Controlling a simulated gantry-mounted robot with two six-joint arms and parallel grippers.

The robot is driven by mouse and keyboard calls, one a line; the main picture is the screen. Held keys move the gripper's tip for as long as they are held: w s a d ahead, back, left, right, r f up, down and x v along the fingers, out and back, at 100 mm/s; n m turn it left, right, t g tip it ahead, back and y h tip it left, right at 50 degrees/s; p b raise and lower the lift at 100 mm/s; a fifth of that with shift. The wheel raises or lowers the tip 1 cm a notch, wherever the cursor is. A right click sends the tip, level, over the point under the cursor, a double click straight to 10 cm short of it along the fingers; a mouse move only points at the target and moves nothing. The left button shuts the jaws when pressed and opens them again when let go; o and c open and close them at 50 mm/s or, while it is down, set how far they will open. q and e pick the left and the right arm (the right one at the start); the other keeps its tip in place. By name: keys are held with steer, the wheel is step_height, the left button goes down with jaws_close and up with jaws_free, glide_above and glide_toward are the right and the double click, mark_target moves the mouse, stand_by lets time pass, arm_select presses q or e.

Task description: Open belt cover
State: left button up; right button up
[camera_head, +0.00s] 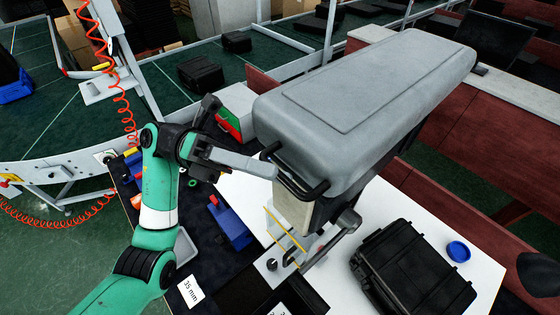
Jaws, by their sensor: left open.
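The belt cover (370,85) is a large grey rounded lid on a machine in the upper middle. A black bar handle (297,183) is on its near end. The cover lies down over the machine body beneath it, so the belt inside is hidden. My left gripper (270,163) comes in from the left on the green arm. It is open, with a pale finger reaching to the handle's left end. I cannot tell whether it touches the handle. My right gripper is not in view.
A black case (415,272) and a blue round lid (458,251) are on the white table (475,285) at right. A blue item (230,228) lies left of the machine. A green-and-red box (236,112) stands behind the gripper. The curved conveyor (45,95) with black cases runs behind.

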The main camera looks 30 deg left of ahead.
arm_select(q)
steer(key=shift+x, duration=1.2)
jaws_close()
stand_by(0.5)
